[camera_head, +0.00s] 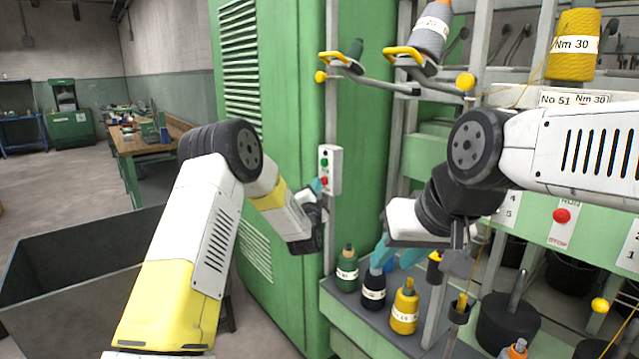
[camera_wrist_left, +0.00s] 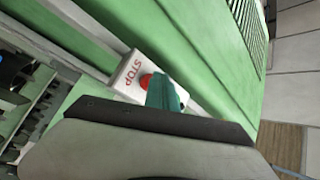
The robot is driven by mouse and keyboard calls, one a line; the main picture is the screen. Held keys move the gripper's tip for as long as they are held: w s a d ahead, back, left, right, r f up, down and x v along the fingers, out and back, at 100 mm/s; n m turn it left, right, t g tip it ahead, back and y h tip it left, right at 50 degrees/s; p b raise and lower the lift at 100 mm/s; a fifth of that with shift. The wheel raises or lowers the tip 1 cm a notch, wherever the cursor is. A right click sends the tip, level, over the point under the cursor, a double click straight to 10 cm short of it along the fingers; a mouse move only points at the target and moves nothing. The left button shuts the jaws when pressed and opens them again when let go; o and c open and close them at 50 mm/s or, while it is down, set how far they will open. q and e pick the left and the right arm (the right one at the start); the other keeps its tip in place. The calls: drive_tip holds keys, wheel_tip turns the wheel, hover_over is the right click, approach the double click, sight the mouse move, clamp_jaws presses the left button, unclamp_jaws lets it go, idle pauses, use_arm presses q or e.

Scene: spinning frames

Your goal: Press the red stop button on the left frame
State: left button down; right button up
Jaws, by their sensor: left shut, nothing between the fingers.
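The red stop button (camera_head: 324,182) is on a small white box (camera_head: 334,160) on the left green frame, below a green button (camera_head: 324,162). In the left wrist view the red button (camera_wrist_left: 146,81) shows beside the word STOP, partly covered by my teal fingertips. My left gripper (camera_head: 317,186) is shut and empty, its tips (camera_wrist_left: 163,92) right at the red button. I cannot tell whether they touch it. My right gripper (camera_head: 396,256) is open, its teal fingers apart above the spools in front of the machine.
A green spool (camera_head: 347,270), a black spool (camera_head: 373,291) and a yellow spool (camera_head: 404,312) stand on the ledge below. Another red button (camera_head: 561,215) is on a RUN/STOP plate at right. A dark open bin (camera_head: 75,265) stands at left. Yellow-handled holders (camera_head: 342,57) project above.

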use_arm(q)
drive_tip(key=shift+s+a, duration=0.35)
drive_tip(key=shift+a, duration=0.1)
drive_tip(key=shift+s+a, duration=0.75)
drive_tip(key=shift+a, duration=0.3)
drive_tip(key=shift+s+a, duration=0.7)
drive_tip(key=shift+a, duration=0.3)
drive_tip(key=shift+r, duration=0.1)
